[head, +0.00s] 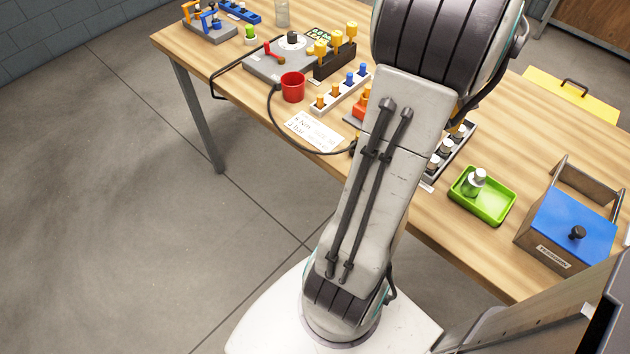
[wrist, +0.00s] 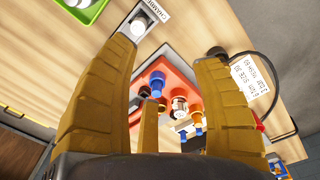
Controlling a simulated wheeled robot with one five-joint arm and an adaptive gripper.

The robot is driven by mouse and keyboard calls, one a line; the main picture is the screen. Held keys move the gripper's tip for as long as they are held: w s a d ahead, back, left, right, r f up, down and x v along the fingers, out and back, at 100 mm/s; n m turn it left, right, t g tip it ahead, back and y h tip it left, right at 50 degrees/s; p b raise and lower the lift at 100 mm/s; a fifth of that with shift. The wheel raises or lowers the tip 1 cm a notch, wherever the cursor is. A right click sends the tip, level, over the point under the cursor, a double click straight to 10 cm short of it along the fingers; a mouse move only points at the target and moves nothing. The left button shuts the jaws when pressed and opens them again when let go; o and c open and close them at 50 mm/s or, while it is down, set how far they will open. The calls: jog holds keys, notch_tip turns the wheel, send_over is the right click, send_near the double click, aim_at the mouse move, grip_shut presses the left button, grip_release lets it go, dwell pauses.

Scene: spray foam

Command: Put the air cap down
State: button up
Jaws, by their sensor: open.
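My gripper (wrist: 178,42) is open in the wrist view, its tan fingers spread wide over a red-orange stand (wrist: 172,68). The stand holds several small parts: blue-rimmed pieces with coppery ends, and a silvery white cap-like piece (wrist: 179,104). I cannot tell for sure which of these is the air cap. Nothing is clearly gripped between the fingers. A short tan post (wrist: 148,112) shows between them, near the palm. In the head view the stand (head: 357,117) is mostly hidden behind my arm, and my gripper is hidden too.
A white rack (head: 341,94) with orange and blue pieces, a red cup (head: 293,87) and a paper note (head: 314,131) lie left of my arm. To the right are a dark rack (head: 459,146), a green tray (head: 496,213) with a bottle, and a blue-lidded box (head: 570,229).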

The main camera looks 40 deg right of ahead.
jog(key=w+a+r+n+t, duration=0.1)
jog(key=w+a, duration=0.5)
jog(key=a, duration=0.3)
jog(key=w+a+r+n, duration=0.15)
jog(key=w+a, duration=0.35)
jog(key=a, duration=0.5)
jog(key=s+a+f+n+t, duration=0.2)
jog(key=s+a, duration=0.1)
jog(key=a, duration=1.2)
jog(key=shift+a+n+y, duration=0.2)
jog(key=shift+n+y, duration=0.1)
jog(key=shift+n, duration=0.05)
jog(key=shift+s+d, duration=0.1)
jog(key=shift+d, duration=0.05)
